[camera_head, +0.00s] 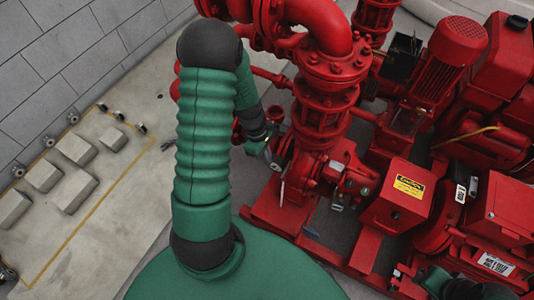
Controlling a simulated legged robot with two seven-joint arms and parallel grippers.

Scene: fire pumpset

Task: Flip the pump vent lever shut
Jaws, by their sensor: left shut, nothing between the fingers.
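The red pump (322,165) stands right of my left arm, with flanged pipework above it. My left gripper (271,158) is beside the left side of the pump casing, small and partly blended with the parts behind it. It is shut, with nothing between its fingers. A thin grey lever-like piece (282,191) points down just below the gripper and may be the vent lever. I cannot tell whether the gripper touches it. Another small metal fitting (337,206) sits lower right on the pump. My right gripper is not in view; only part of that arm shows at the bottom right.
A red box with a yellow warning label (408,187) stands right of the pump. Red motors and engine parts (450,60) crowd the right side. Several grey concrete blocks (70,190) lie on the floor at left. Floor between them and my arm is clear.

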